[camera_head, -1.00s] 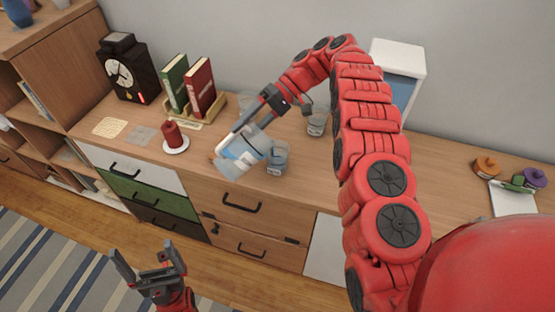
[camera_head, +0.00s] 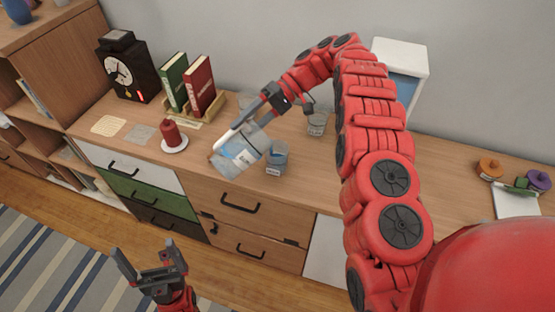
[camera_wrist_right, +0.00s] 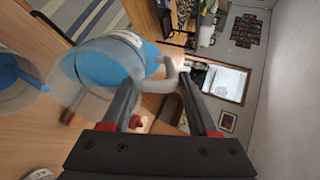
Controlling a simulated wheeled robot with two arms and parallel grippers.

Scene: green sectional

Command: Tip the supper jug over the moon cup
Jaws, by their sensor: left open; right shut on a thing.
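The supper jug (camera_head: 238,152), clear with a pale label and blue liquid, is held tilted above the front of the cabinet top. My right gripper (camera_head: 245,122) is shut on its handle; the handle also shows between the fingers in the right wrist view (camera_wrist_right: 172,72). A clear cup with blue in it (camera_head: 277,157), apparently the moon cup, stands upright just right of the jug; its label is too small to read surely. A cup with blue inside is also at the left edge of the right wrist view (camera_wrist_right: 14,84). My left gripper (camera_head: 146,252) is open and empty, low in front of the drawers.
Another labelled clear cup (camera_head: 317,123) stands behind to the right, and a partly hidden one (camera_head: 246,100) behind my right gripper. A red candle on a white saucer (camera_head: 175,146), books (camera_head: 199,86) and a black clock (camera_head: 125,70) stand left. The cabinet top right of my arm is partly clear.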

